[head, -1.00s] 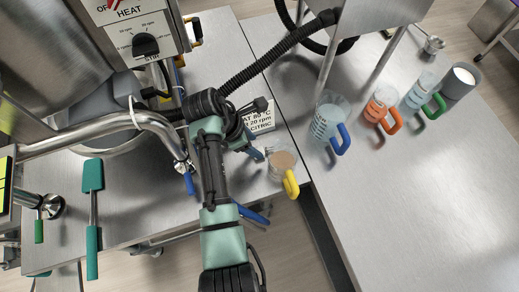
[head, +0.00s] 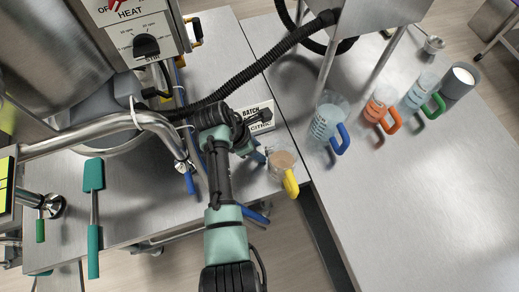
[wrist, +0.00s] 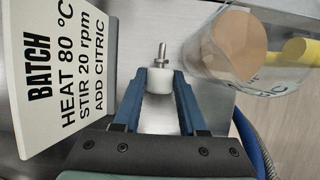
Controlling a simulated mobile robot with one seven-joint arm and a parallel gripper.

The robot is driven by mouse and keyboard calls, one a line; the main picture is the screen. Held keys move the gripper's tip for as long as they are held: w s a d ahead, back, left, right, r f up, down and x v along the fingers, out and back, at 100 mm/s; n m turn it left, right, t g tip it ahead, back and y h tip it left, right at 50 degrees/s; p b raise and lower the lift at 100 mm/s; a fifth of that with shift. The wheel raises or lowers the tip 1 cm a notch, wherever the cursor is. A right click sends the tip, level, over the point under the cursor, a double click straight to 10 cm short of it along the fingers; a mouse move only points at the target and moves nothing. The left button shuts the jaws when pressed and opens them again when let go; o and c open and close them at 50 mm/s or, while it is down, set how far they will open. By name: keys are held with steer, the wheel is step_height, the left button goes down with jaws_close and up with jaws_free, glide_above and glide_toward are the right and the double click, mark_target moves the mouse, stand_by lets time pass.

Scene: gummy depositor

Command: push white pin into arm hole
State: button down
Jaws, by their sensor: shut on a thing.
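In the wrist view my gripper (wrist: 160,82) is shut on the white pin (wrist: 159,92), a short white cylinder with a threaded metal stud pointing away from the palm. The blue fingers clasp it from both sides. In the head view my gripper (head: 259,156) is above the left table, close to the left of a clear cup with a yellow handle; the pin cannot be made out there. I cannot identify the arm hole in either view. A bent steel pipe (head: 152,122) crosses the left side, with my gripper to its right.
The brown-filled cup (wrist: 238,45) is close right of my gripper, and the batch sign (wrist: 62,70) is close left. A black hose (head: 262,65) runs above. Several cups, including an orange-handled one (head: 378,108), stand on the right table (head: 430,190), whose front is clear.

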steer(key=shift+r, duration=0.1)
step_height(320, 180, up, 18)
stand_by(0.7)
steer(key=c, duration=1.1)
jaws_free()
jaws_close()
